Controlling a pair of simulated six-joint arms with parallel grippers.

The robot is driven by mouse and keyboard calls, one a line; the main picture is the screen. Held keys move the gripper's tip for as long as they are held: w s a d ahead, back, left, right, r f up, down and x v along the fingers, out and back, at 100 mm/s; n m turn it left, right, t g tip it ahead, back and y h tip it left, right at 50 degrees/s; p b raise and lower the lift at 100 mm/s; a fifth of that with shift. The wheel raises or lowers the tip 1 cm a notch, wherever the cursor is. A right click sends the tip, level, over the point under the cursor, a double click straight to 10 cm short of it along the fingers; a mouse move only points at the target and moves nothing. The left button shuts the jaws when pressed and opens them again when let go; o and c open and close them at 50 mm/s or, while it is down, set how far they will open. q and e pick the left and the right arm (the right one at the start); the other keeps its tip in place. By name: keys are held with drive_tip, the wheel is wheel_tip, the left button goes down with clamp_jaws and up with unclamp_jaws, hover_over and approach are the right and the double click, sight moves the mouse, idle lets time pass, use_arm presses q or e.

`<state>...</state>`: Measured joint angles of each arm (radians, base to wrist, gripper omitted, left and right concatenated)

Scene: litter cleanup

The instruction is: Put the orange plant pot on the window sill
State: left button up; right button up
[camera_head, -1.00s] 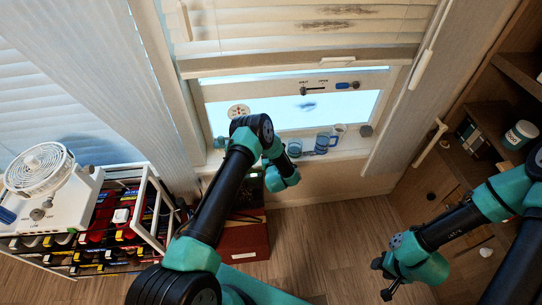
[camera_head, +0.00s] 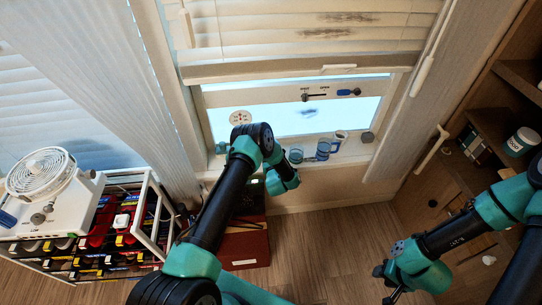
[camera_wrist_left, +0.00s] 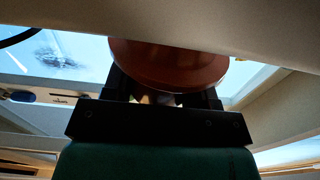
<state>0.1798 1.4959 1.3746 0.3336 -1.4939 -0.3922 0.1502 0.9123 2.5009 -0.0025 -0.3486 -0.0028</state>
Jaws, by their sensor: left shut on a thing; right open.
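In the left wrist view an orange-brown plant pot (camera_wrist_left: 170,68) sits between the black fingers of my left gripper (camera_wrist_left: 165,92), which is shut on it. Only the pot's rounded side shows; a pale beam cuts off its upper part. In the head view my left gripper hangs beneath the wrist, in front of the window, and its fingers and the pot are hidden behind the arm. The white window sill (camera_head: 350,153) runs below the window. My right gripper (camera_head: 392,287) is open and empty above the floor, at the lower right.
On the sill stand blue cups (camera_head: 323,149), a pale mug (camera_head: 340,138) and a round grey object (camera_head: 367,137). A red-brown box (camera_head: 246,245) is on the floor below. A rack with a white fan (camera_head: 40,175) is at left, wooden shelves (camera_head: 500,140) at right.

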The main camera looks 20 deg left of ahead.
use_arm(q)
drive_tip(key=shift+f, duration=0.4)
drive_tip(key=o, duration=1.4)
drive_tip(key=shift+s, duration=0.1)
drive_tip(key=shift+s+d+r, duration=0.45)
drive_tip(key=shift+s+r, duration=0.1)
drive_tip(key=shift+s, duration=0.15)
drive_tip(key=shift+s+d+r, duration=0.45)
drive_tip(key=shift+s+r, duration=0.05)
drive_tip(key=shift+s, duration=0.2)
drive_tip(key=v, duration=1)
drive_tip(key=shift+s+d+r, duration=0.2)
drive_tip(key=shift+r, duration=0.2)
